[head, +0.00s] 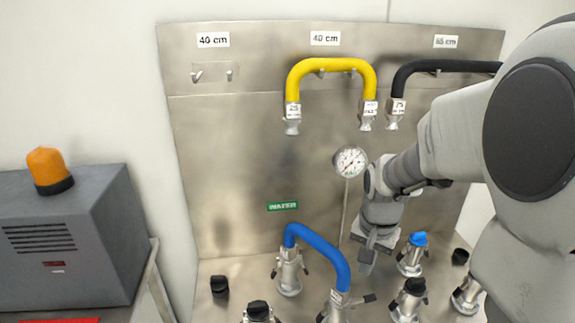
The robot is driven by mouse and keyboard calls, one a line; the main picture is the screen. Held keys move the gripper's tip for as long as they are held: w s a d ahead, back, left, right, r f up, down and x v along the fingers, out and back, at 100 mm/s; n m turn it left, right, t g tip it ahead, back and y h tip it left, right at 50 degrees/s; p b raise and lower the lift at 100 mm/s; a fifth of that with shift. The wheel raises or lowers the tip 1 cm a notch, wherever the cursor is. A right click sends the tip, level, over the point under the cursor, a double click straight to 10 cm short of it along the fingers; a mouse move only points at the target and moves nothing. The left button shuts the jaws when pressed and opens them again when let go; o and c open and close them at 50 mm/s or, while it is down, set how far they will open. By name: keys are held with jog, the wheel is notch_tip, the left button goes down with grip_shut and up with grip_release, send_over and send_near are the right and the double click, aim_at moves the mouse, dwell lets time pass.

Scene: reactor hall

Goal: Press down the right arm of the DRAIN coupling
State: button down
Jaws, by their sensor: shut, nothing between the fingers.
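My gripper (366,266) is shut and empty, pointing down in front of the steel panel. A blue hose (322,246) arches from a metal coupling (289,274) below the green WATER sign (282,206) to a nearer coupling (337,304) at the bottom edge. The nearer coupling has a dark lever arm (366,299) sticking out to its right, just below my fingertips in the picture; I cannot tell the gap. No DRAIN label is legible, so I cannot tell which coupling is DRAIN. The nearer coupling's lower part is cut off by the frame.
More couplings stand right of my gripper, one with a blue cap (418,239) and one with a black cap (415,286). A round gauge (350,161) is behind my arm. A yellow hose (331,66) and a black hose (440,66) hang above. A grey box (70,235) stands left.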

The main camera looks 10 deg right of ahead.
aim_at(370, 298)
jog(key=w+d+f+m+p, duration=0.1)
jog(key=f, duration=0.1)
jog(key=w+d+f+m+g+p, duration=0.1)
jog(key=f, duration=0.1)
jog(key=w+d+f+m+p, duration=0.1)
jog(key=d+f+p, duration=0.1)
jog(key=shift+w+f+g, duration=0.15)
jog(key=shift+f+g, duration=0.1)
jog(key=shift+g, duration=0.05)
jog(key=shift+d+f+m, duration=0.25)
jog(key=shift+f+m, duration=0.15)
jog(key=shift+f, duration=0.1)
jog(key=shift+f+b, duration=2.9)
jog(key=shift+f, duration=1.85)
jog(key=shift+a+f+b, duration=0.25)
jog(key=shift+f+b, duration=0.2)
jog(key=shift+f, duration=0.05)
jog(key=shift+a+f+b, duration=0.2)
jog(key=shift+f+b, duration=0.25)
jog(key=shift+d+r+p, duration=0.5)
jog(key=shift+d+r, duration=0.15)
jog(key=shift+r, duration=0.05)
jog(key=shift+r+p, duration=1.95)
jog(key=shift+r, duration=1)
